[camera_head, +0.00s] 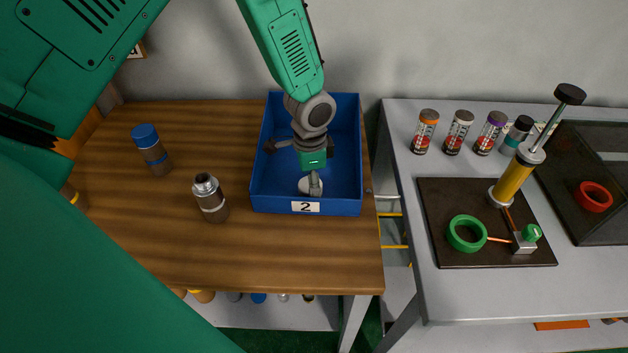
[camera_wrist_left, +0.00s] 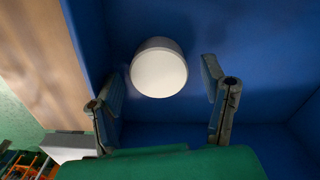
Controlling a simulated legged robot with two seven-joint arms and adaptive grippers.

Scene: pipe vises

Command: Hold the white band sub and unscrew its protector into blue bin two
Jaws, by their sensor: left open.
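The white band sub (camera_head: 210,199) stands upright on the wooden table, left of the bin, with its grey threaded top bare. Blue bin two (camera_head: 306,207) has a "2" label on its front. A white round protector (camera_head: 309,187) is inside the bin; it also shows in the left wrist view (camera_wrist_left: 158,72), apart from both fingers. Whether it touches the bin floor is unclear. My left gripper (camera_head: 313,176) reaches down into the bin, open, with its fingers (camera_wrist_left: 160,88) spread either side of the protector in the wrist view. My right gripper is not in view.
A blue-capped sub (camera_head: 150,148) stands at the back left of the table. On the grey table to the right are several capped jars (camera_head: 459,132) and a dark tray (camera_head: 445,254) with a yellow cylinder (camera_head: 511,180) and green ring (camera_head: 466,234). The front of the wooden table is clear.

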